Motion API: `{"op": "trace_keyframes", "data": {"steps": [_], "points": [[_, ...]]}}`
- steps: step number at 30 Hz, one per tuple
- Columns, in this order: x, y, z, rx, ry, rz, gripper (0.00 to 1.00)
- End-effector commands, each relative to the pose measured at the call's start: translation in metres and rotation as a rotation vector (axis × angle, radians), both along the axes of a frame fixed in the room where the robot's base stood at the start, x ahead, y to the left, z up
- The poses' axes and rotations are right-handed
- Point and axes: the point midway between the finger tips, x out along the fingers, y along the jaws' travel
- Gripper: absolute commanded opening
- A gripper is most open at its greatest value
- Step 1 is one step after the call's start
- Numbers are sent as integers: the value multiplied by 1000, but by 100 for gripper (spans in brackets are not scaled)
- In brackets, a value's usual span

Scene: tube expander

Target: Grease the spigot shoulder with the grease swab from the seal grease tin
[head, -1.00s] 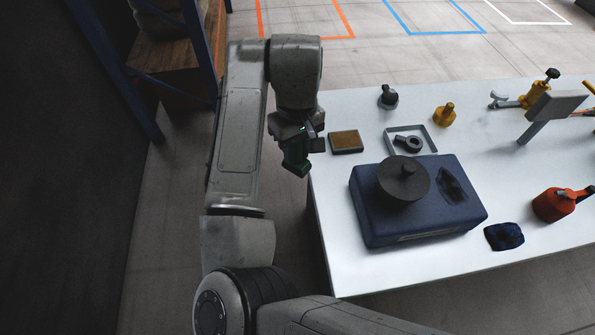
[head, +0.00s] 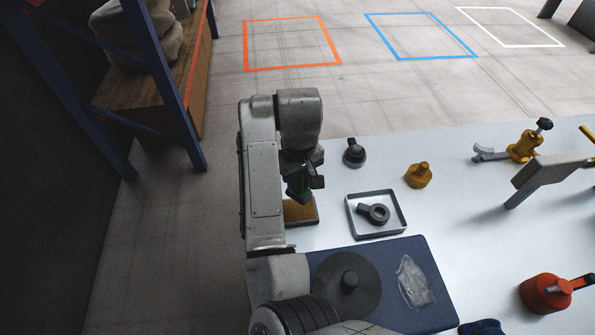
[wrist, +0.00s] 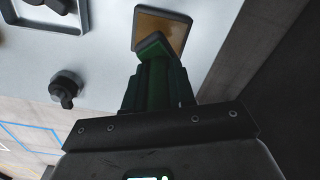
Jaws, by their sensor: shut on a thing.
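A shallow rectangular tin with a dark rim and yellow-brown fill (head: 301,212), likely the seal grease tin, sits at the table's left edge; it also shows in the wrist view (wrist: 172,28). My gripper (head: 300,193) points down over it. In the wrist view my gripper (wrist: 155,62) is shut on a green block-like piece (wrist: 152,48), likely the grease swab, whose end overlaps the tin's near edge. I cannot tell whether it touches the grease. A dark disc with a short central post (head: 352,281), likely the spigot and shoulder, lies on a blue block, partly hidden by my arm.
The blue block (head: 415,248) has a pale smear on top. A dark fitting (head: 354,153), a brass fitting (head: 418,176), a clamp (head: 524,147) and a red can (head: 546,293) stand around. A shelf rack (head: 165,90) is at left.

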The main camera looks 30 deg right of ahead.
Motion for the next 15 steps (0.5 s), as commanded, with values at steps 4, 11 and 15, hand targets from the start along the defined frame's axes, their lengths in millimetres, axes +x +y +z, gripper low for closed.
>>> {"op": "trace_keyframes", "data": {"steps": [4,11,15], "points": [[0,0,-9,1,0,0,0],[0,1,-29,1,-1,1,0],[0,1,-44,1,0,0,0]]}}
